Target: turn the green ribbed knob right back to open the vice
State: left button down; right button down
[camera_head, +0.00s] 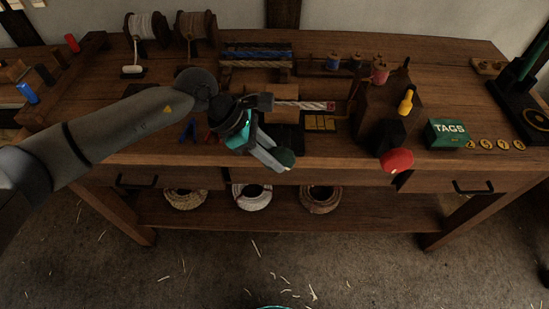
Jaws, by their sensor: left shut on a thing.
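The green ribbed knob (288,157) sits at the front edge of the workbench, near the middle, and looks dark green. My left gripper (279,160) reaches in from the left and is shut on the knob, with its fingers hiding part of it. The vice (291,135) shows as a dark block just behind the knob. It is partly covered by my gripper, and I cannot tell how far its jaws stand apart. My right gripper is not in view.
A red knob (396,160) juts out at the bench front, right of the vice. A green TAGS box (446,133) and a dark wooden block (385,104) stand on the right. Rope coils (251,196) lie on the lower shelf. Spools stand at the back.

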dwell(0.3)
pick_arm(q)
jog(key=c, duration=0.6)
grip_release()
jog(key=shift+c, duration=0.2)
jog(key=v, duration=1.5)
jog(key=shift+p, duration=0.4)
jog(key=shift+a, duration=0.15)
